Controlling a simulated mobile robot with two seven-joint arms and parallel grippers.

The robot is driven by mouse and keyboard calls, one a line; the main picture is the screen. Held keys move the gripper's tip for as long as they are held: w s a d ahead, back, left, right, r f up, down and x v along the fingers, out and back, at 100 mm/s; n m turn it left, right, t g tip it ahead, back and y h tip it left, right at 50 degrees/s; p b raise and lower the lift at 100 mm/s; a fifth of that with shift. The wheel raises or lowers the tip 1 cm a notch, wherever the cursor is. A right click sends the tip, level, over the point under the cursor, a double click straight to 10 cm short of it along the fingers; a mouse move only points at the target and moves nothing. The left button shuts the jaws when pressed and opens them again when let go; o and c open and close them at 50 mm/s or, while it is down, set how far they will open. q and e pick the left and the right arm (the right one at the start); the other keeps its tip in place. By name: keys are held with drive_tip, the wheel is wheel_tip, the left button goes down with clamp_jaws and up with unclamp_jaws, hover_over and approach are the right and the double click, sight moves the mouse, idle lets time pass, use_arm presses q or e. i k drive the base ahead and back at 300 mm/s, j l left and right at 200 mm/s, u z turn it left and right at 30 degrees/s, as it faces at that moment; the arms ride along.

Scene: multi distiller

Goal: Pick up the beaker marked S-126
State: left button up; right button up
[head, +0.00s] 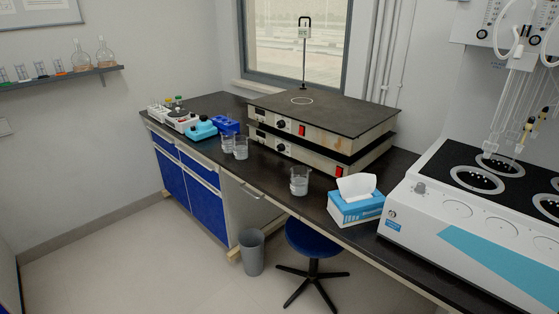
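Three clear glass beakers stand upright on the dark bench top. One beaker (299,181) stands alone near the front edge, left of the tissue box. Two more, a left beaker (227,144) and a right beaker (241,148), stand close together farther left, in front of the hot plates. Their markings are too small to read, so I cannot tell which one is S-126. Neither of my grippers shows in the head view.
Two stacked hot plates (322,113) stand behind the beakers. A blue and white tissue box (356,206) and a white multi distiller (465,245) are to the right. A blue stool (312,238) and a grey bin (251,252) stand on the floor before the bench.

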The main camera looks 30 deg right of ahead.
sight(229, 142)
drive_tip(key=i+z, duration=0.1)
drive_tip(key=z, duration=0.3)
drive_tip(key=j+z, duration=0.15)
drive_tip(key=z, duration=0.25)
drive_tip(key=i+j+z, duration=0.1)
drive_tip(key=z, duration=0.3)
drive_tip(key=j+z, duration=0.35)
drive_tip(key=i+j+z, duration=0.1)
drive_tip(key=j+z, duration=0.45)
drive_tip(key=j, duration=0.4)
drive_tip(key=j+z, duration=0.25)
drive_tip(key=j, duration=0.3)
drive_tip(key=k+j+z, duration=0.2)
drive_tip(key=j, duration=0.35)
drive_tip(key=k+j, duration=0.1)
drive_tip(key=j, duration=0.4)
drive_tip(key=k+j, duration=0.1)
drive_tip(key=j, duration=0.4)
drive_tip(key=k+j, duration=0.1)
drive_tip(key=j, duration=0.45)
drive_tip(key=k+j, duration=0.1)
drive_tip(key=j, duration=0.4)
drive_tip(key=i+z, duration=0.05)
